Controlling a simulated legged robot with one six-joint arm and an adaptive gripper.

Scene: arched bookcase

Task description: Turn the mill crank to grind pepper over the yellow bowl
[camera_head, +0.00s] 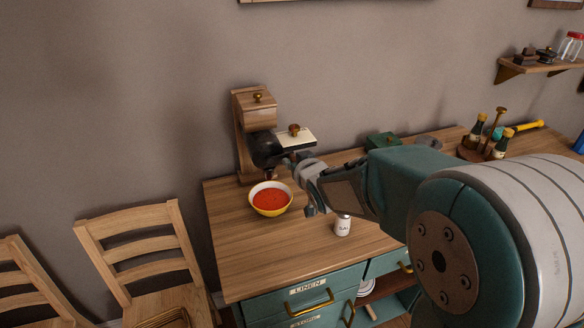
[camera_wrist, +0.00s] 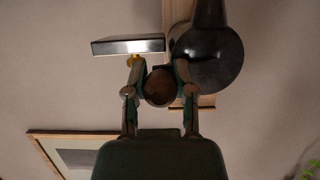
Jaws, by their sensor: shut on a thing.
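The pepper mill has a wooden stand (camera_head: 243,135) and a rounded black body (camera_head: 265,149), which also shows in the wrist view (camera_wrist: 212,58). My gripper (camera_head: 288,164) reaches in from the right beside the black body. In the wrist view my gripper (camera_wrist: 160,72) has its two fingers closed around a round brown wooden knob (camera_wrist: 160,90), apparently the crank's handle. The crank's arm is mostly hidden. The yellow bowl (camera_head: 257,210) holds red food and stands upright on the counter, below and just in front of the mill.
A pale flat panel with a brown knob (camera_head: 294,138) is close above my gripper. A white salt shaker (camera_head: 343,227) stands on the wooden counter (camera_head: 233,236) below my arm. A green box (camera_head: 381,141) and a bottle rack (camera_head: 470,153) are farther right. The front-left counter is clear.

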